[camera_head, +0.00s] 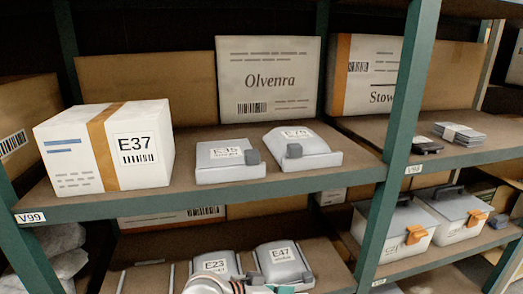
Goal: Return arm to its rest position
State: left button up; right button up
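Neither of my grippers is clearly in view in the head view. A small pale rounded shape with dark and reddish bands (240,287) shows at the bottom edge, in front of the lower shelf's cases. It is cut off, and I cannot tell whether it is part of my arm.
A green-posted rack fills the view. Its upper shelf (330,183) holds a white E37 box (80,150), grey cases E35 (230,172) and E75 (312,157), and an Olvenra carton (290,75). Cases E23 (212,268) and E47 (280,268) sit below. A green post (398,130) stands right.

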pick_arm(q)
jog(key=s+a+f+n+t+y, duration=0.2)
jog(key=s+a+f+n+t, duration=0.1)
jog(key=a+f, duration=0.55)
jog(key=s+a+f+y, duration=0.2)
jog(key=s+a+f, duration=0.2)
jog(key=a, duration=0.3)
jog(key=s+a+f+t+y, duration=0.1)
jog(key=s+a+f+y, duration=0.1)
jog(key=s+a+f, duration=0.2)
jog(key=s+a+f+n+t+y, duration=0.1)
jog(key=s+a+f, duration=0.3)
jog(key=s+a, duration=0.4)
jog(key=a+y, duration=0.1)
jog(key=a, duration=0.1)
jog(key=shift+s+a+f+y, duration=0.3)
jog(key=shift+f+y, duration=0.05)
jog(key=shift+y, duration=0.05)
